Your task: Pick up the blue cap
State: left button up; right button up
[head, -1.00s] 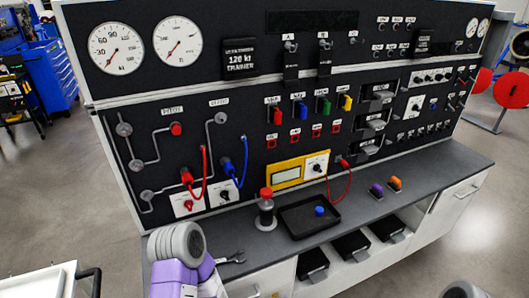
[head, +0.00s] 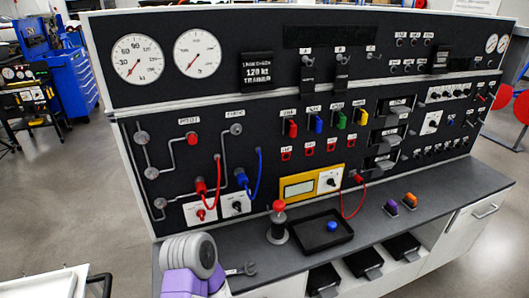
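The blue cap (head: 332,226) rests in a shallow black tray (head: 322,250) on the grey counter in front of the panel. It stands alone in the tray, toward the tray's right half. Part of my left arm (head: 190,258), grey and purple, rises at the bottom left, short of the tray. Its gripper does not show. My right gripper is not in view either.
Purple (head: 391,208) and orange (head: 410,200) pieces sit to the right. A red cable (head: 352,212) hangs behind the tray.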

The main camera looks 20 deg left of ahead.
aim_at(332, 226)
jog(key=z, duration=1.5)
jog(key=i, duration=1.95)
jog(key=u, duration=3.25)
